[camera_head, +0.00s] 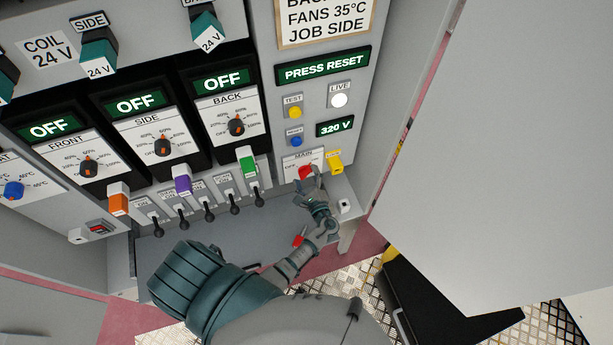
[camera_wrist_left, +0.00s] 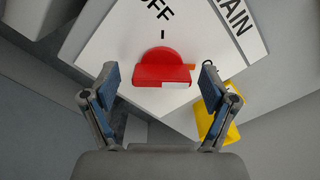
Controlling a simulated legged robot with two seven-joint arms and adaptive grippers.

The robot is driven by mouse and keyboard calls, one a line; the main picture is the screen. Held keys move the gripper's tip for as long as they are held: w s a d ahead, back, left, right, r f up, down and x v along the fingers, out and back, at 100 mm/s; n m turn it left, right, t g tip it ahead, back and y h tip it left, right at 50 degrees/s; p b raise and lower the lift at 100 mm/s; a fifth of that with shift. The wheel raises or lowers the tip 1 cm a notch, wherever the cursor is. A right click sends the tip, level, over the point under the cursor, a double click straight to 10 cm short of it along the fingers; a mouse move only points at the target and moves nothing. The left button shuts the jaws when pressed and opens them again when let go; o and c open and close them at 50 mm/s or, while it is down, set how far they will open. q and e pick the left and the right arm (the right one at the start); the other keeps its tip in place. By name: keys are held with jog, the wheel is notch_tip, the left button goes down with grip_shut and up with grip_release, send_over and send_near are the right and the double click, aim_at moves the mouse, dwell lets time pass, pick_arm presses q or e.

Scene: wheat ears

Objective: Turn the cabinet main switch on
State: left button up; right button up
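The main switch (camera_head: 305,172) is a red rotary handle on a white plate marked MAIN and OFF, low on the right panel of the cabinet. In the left wrist view the red handle (camera_wrist_left: 163,69) lies between my finger pads, with gaps on both sides. My left gripper (camera_head: 312,184) is at the switch, open, its fingers (camera_wrist_left: 158,88) on either side of the handle and not closed on it. A yellow tag (camera_head: 335,161) sits beside the switch; it also shows behind the right finger in the wrist view (camera_wrist_left: 228,122). My right gripper is not in view.
Dials and black toggles line the left. An open cabinet door (camera_head: 510,150) stands close on the right.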

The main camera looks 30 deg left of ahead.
pick_arm(q)
jog(key=v, duration=1.2)
jog(key=shift+f, duration=0.1)
dwell(0.4)
